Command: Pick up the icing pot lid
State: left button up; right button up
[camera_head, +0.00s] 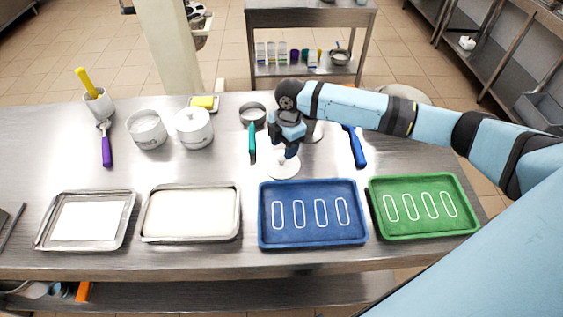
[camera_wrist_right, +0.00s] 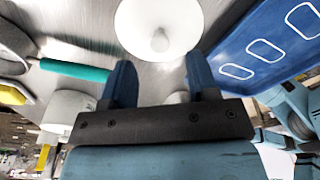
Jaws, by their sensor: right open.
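A white round lid with a small knob (camera_head: 283,167) lies flat on the steel table, behind the blue tray. It fills the top middle of the right wrist view (camera_wrist_right: 135,27), knob towards the camera. My right gripper (camera_head: 290,152) points down just over the lid; in the wrist view its two blue fingers (camera_wrist_right: 160,66) are apart, with nothing between them. The knob lies beyond the fingertips, roughly in line with the gap. A white pot without a lid (camera_head: 147,130) and a lidded white pot (camera_head: 194,128) stand to the left. My left gripper is out of view.
A blue tray (camera_head: 313,241) and a green tray (camera_head: 424,233) lie in front, with two metal trays further left. A teal-handled tool (camera_head: 252,142) lies just left of the gripper, a blue-handled one (camera_head: 356,147) to its right. A round metal container (camera_head: 252,113) stands behind.

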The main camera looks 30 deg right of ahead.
aim_at(282, 158)
jog(key=f, duration=0.4)
jog(key=shift+a+f+p, duration=0.25)
jog(key=shift+a+p, duration=0.1)
jog(key=shift+c, duration=0.2)
jog(key=c, duration=1)
